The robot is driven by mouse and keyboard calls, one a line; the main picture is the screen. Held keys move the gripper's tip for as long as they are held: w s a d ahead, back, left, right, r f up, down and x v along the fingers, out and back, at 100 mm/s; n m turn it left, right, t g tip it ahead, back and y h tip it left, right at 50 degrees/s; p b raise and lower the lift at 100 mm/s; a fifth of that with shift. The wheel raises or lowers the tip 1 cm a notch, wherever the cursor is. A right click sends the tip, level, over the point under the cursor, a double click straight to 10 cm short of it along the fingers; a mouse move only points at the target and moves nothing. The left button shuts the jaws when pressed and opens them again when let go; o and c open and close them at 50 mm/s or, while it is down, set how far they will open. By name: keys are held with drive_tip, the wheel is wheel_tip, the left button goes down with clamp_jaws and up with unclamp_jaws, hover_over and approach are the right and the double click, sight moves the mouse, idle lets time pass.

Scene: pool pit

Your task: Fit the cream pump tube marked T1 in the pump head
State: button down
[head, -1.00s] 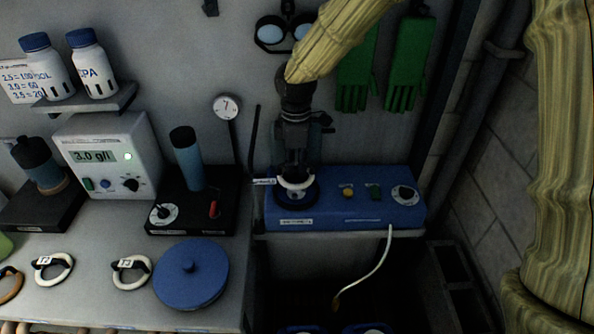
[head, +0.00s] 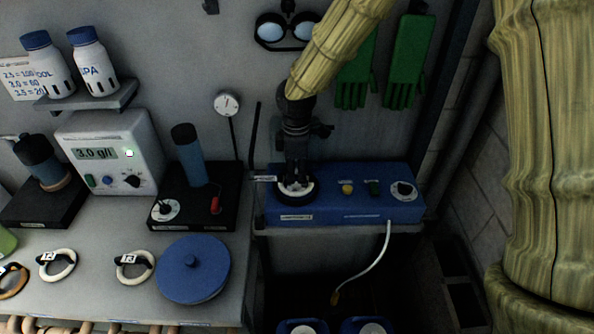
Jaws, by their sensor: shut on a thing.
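The blue pump unit (head: 345,210) sits on a ledge below the hanging gloves. Its round dark pump head (head: 310,199) is at the left of its top. My gripper (head: 296,181) points down over the pump head, shut on a cream curved tube (head: 296,196). The tube now lies at the level of the pump head, within its round outline. My fingers hide its back part, and I cannot read its mark. Whether it is fully seated cannot be told.
A blue lid (head: 193,275), a black stand (head: 190,210) and a meter box (head: 110,155) are also there. A white hose (head: 377,262) hangs from the pump unit.

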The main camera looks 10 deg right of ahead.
sight(296, 172)
drive_tip(key=shift+f, duration=0.25)
drive_tip(key=c, duration=1.5)
unclamp_jaws()
wheel_tip(296, 172, up, 13)
drive_tip(key=b, duration=0.2)
drive_tip(key=shift+r, duration=0.1)
